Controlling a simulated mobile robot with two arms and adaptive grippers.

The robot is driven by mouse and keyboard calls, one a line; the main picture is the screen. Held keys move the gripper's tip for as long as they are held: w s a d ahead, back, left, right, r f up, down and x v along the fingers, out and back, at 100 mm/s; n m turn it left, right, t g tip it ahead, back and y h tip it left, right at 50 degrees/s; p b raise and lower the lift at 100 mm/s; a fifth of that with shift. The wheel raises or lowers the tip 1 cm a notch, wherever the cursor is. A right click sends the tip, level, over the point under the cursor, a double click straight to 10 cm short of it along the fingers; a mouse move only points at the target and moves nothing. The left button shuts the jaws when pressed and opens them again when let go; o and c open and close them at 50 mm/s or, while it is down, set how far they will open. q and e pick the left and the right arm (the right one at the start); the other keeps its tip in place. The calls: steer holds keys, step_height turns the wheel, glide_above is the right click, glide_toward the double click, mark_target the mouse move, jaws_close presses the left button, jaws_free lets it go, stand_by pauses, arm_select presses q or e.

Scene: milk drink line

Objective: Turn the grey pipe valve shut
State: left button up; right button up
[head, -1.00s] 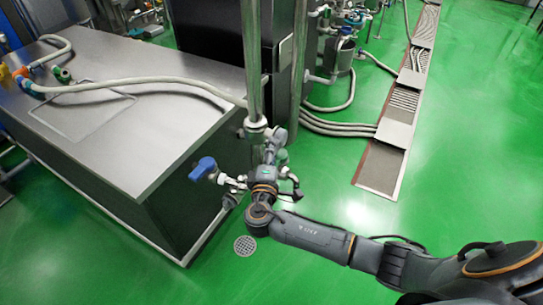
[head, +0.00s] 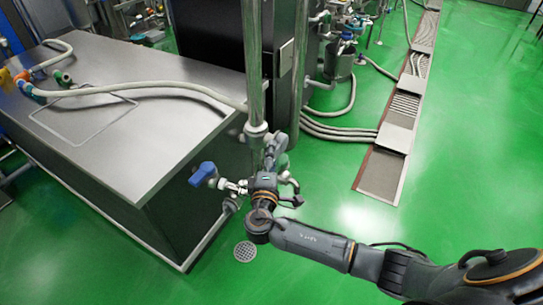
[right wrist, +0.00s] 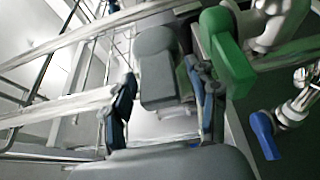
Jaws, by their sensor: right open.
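The grey pipe valve's handle (right wrist: 158,65) is a flat grey lever in the middle of the right wrist view. My right gripper (right wrist: 166,98) is open, with one dark finger on each side of the lever. I cannot tell whether either finger touches it. In the head view my right gripper (head: 270,158) is at the steel standpipe beside the metal cabinet, pointing away from me, and it largely hides the grey valve there. My left gripper is not in view.
A green handle (right wrist: 228,45) is close to the right finger. A blue valve handle (head: 203,174) sticks out left of my gripper and also shows in the wrist view (right wrist: 264,135). The vertical steel pipe (head: 254,70) and cabinet (head: 135,135) stand close by. Green floor is open at right.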

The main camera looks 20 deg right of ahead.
steer(key=v, duration=1.2)
step_height(320, 180, down, 17)
steer(key=s+d+n+g+y, duration=0.1)
steer(key=d+g+y, duration=0.2)
steer(key=g, duration=0.1)
steer(key=s+d+f+m+g+y+p, duration=0.1)
steer(key=s+f+g, duration=0.2)
steer(key=s+f, duration=0.35)
steer(key=s+d+f+g+y, duration=0.1)
steer(key=s+f+g, duration=0.15)
steer(key=f, duration=0.75)
steer(key=s+f+m+g+y, duration=0.1)
steer(key=s+f+m, duration=0.2)
steer(key=s, duration=0.7)
steer(key=s+d+f+m+g+y+p, duration=0.1)
steer(key=s+f+m+g, duration=0.1)
steer(key=s+f, duration=0.5)
steer(key=s+f+m+g+y, duration=0.2)
steer(key=s+f+m, duration=0.2)
steer(key=s, duration=1)
steer(key=shift+d+f+m, duration=0.15)
steer(key=shift+f+m, duration=0.25)
steer(key=shift+f, duration=0.1)
steer(key=shift+s, duration=0.15)
